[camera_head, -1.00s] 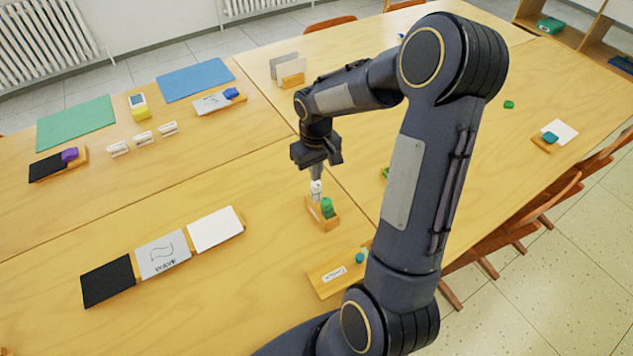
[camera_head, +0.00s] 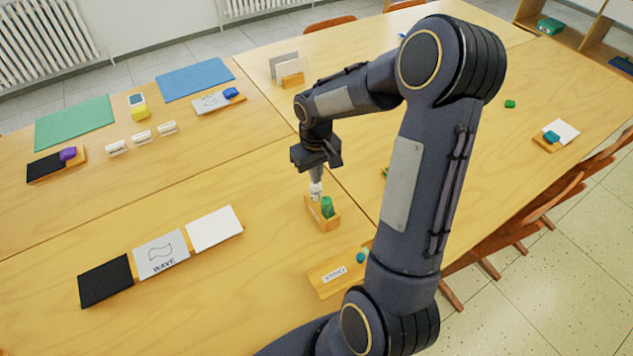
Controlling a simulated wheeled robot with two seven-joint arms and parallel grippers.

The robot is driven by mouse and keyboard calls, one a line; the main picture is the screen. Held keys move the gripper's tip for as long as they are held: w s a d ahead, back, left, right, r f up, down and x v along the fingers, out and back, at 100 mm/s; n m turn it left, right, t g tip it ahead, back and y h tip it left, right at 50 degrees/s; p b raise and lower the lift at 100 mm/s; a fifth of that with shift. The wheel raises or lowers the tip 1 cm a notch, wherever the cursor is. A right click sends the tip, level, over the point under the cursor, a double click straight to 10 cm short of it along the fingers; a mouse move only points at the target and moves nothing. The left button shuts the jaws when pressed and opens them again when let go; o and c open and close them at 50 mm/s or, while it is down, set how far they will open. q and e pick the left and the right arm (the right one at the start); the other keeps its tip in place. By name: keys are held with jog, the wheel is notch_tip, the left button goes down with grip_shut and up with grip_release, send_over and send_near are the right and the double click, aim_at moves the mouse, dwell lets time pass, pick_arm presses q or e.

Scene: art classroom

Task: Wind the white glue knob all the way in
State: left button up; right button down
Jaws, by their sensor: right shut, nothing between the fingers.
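A small wooden holder (camera_head: 324,222) stands on the table. It holds a white glue stick (camera_head: 315,193) and a green one (camera_head: 327,207) side by side. My right gripper (camera_head: 316,182) points down from above, with its shut fingertips right at the top of the white glue stick. Nothing shows between the fingers. The white knob itself is too small to make out and may be partly hidden by the fingertips. My left gripper is not in view.
A wooden tray with a label (camera_head: 338,276) and a teal item (camera_head: 361,257) lies in front. Black, "WAVE" and white cards (camera_head: 162,254) lie at left. Table around the holder is mostly clear.

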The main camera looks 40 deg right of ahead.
jog(key=shift+f, duration=0.25)
jog(key=shift+r, duration=0.15)
jog(key=shift+r, duration=0.4)
jog(key=shift+c, duration=2)
grip_release()
